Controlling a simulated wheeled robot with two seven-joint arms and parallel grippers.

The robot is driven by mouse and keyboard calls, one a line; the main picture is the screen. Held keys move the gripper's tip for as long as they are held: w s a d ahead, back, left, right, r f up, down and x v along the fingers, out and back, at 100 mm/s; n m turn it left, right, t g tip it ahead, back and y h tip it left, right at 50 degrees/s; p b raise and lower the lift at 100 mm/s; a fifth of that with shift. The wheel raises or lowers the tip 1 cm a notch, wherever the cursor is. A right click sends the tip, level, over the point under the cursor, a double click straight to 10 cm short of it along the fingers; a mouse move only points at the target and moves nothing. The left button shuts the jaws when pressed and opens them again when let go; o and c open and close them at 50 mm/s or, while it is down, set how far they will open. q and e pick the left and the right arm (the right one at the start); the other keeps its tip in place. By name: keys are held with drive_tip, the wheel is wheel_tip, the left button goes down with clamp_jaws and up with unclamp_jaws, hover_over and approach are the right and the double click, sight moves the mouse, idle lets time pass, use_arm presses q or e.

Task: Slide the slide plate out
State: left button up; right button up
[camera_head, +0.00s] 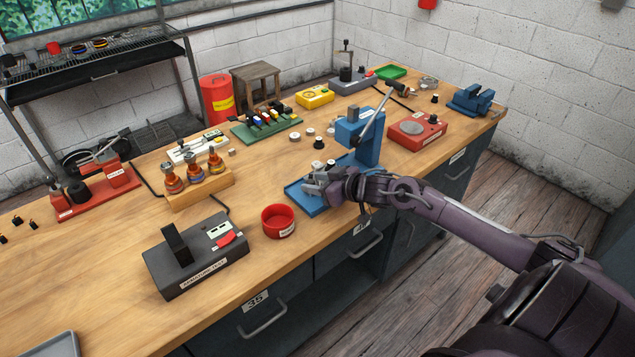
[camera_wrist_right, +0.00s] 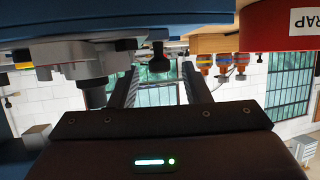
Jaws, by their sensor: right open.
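A blue arbor press (camera_head: 372,148) with a grey lever stands near the bench's front edge. A flat blue plate (camera_head: 302,203) with a raised rim extends from its foot toward the left; I cannot tell for sure whether this is the slide plate. My right gripper (camera_head: 312,184) is over this blue plate and hides part of it. In the right wrist view, the fingers of the right gripper (camera_wrist_right: 160,72) are apart, with a small dark knob-like part (camera_wrist_right: 158,62) showing between them; contact is not visible. My left gripper is not in view.
A red bowl (camera_head: 278,223) stands just left of the blue plate. The black armature tester (camera_head: 195,262) and a wooden block with several armatures (camera_head: 200,190) are further left. A red device (camera_head: 418,132) is right of the press.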

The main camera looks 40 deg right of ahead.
clamp_jaws()
drive_tip(key=shift+a, duration=0.1)
drive_tip(key=a+p, duration=0.1)
drive_tip(key=a, duration=0.2)
drive_tip(key=shift+s+a+r+p, duration=0.15)
drive_tip(key=shift+a+p, duration=0.1)
drive_tip(key=shift+p, duration=0.15)
drive_tip(key=shift+a, duration=0.3)
drive_tip(key=shift+f, duration=0.2)
drive_tip(key=shift+c, duration=1.9)
unclamp_jaws()
drive_tip(key=o, duration=0.4)
drive_tip(key=shift+a, duration=0.1)
